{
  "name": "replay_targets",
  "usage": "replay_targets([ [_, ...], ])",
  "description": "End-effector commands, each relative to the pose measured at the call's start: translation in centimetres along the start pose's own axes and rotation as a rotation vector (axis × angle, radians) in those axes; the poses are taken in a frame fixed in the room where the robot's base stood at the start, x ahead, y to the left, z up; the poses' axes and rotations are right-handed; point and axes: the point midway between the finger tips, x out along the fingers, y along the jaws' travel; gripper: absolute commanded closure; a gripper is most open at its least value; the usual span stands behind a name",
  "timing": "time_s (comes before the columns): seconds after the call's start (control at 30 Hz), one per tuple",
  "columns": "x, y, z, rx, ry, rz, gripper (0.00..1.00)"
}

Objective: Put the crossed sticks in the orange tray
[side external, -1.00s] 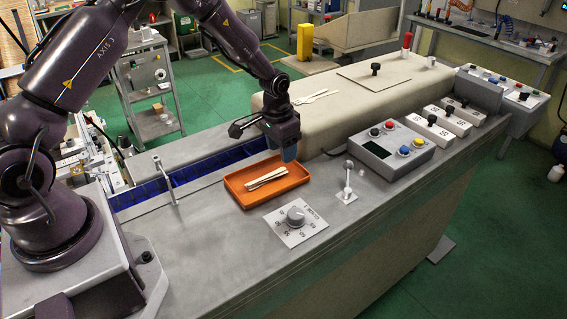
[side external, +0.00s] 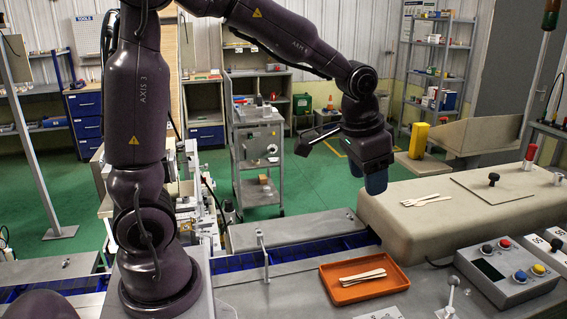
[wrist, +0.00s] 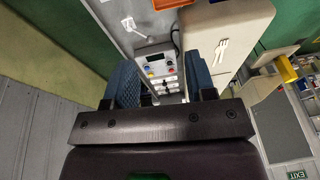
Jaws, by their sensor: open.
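The crossed sticks (side external: 426,200) are pale wooden pieces lying on the beige housing, right of my gripper in the side external view. They also show in the wrist view (wrist: 221,50), right of the fingers. The orange tray (side external: 345,293) sits on the grey bench, with several pale sticks (side external: 362,277) lying together in it. A sliver of the tray (wrist: 172,4) shows at the top of the wrist view. My gripper (side external: 371,182) is raised, with blue fingers pointing down, behind the tray in the picture. In the wrist view my gripper (wrist: 162,82) is open, with nothing between the fingers.
A control box (side external: 506,275) with coloured buttons stands right of the tray. A lidded plate with a black knob (side external: 493,179) is right of the crossed sticks. The blue conveyor (side external: 300,251) runs left of the housing. A small lever (side external: 452,290) stands near the tray.

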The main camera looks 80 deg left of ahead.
Motion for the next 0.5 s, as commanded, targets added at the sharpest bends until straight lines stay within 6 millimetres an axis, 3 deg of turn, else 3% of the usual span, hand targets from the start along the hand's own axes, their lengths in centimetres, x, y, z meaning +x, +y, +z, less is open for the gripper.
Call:
replay_targets([
  [0.03, -2.3, 0.5, 1.4, -0.002, 0.036, -0.004, 0.49],
  [0.2, -7.1, 1.8, 6.6, -0.019, 0.118, 0.005, 0.49],
  [0.4, -9.5, 2.9, 11.9, -0.037, 0.196, 0.036, 0.49],
  [0.5, -9.9, 3.2, 13.5, -0.043, 0.216, 0.050, 0.49],
])
